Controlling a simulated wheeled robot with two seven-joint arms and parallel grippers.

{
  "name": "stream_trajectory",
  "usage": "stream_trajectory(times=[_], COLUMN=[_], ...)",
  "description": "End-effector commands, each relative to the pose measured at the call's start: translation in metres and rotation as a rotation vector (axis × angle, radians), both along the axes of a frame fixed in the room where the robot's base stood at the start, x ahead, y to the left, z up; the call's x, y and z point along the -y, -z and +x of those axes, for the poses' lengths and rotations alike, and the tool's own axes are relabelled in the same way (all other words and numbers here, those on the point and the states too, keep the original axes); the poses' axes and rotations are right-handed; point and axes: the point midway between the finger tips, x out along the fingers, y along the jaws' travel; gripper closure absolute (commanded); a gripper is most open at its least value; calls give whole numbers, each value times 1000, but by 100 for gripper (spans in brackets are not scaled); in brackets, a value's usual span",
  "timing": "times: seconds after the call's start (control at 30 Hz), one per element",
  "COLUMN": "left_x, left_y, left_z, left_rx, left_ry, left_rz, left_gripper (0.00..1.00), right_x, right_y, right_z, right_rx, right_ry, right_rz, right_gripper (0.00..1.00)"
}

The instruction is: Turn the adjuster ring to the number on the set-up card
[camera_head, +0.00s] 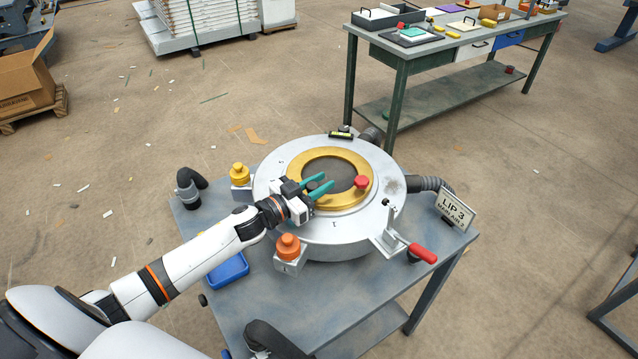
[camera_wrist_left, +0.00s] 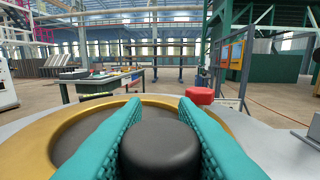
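The adjuster ring (camera_head: 318,158) is a gold ring set in a round silver die body (camera_head: 345,228) on a table. A red knob (camera_head: 362,182) stands on the ring's right side; it also shows in the left wrist view (camera_wrist_left: 200,96). My left gripper (camera_head: 322,184) reaches over the ring's left side. Its teal fingers lie on both sides of a black knob (camera_wrist_left: 160,150), which fills the gap between them. A few small marks show on the silver top; one looks like a 1. The set-up card (camera_head: 456,209) at the right reads "LIP 3". My right gripper is not in view.
An orange-capped post (camera_head: 289,246) and a yellow-capped post (camera_head: 240,173) stand beside the die body. A red-handled lever (camera_head: 422,253) sticks out at the front right. A blue tray (camera_head: 228,270) lies at the left. A workbench (camera_head: 450,45) stands behind, with clear floor between.

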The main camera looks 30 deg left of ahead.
Motion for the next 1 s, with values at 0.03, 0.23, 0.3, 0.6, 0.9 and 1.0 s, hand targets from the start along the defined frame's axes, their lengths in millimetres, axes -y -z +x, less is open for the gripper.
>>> stream_trajectory(times=[0.03, 0.23, 0.3, 0.6, 0.9, 1.0], left_x=[0, 0, -1, -11, -27, -31], left_y=[0, 0, 0, -1, 1, 2], left_z=[0, 0, 0, 1, 4, 5], left_rx=[0, 0, 0, 3, 5, 4], left_ry=[0, 1, 6, 118, 323, 383], left_rz=[0, 0, 0, 6, 5, 4], left_gripper=[93, 100, 100, 100, 100, 100], right_x=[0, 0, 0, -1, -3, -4], right_y=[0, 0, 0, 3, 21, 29], right_z=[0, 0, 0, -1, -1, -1], right_rx=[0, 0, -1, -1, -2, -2], right_ry=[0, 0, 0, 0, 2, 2], right_rz=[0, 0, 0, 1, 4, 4], right_gripper=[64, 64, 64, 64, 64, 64])
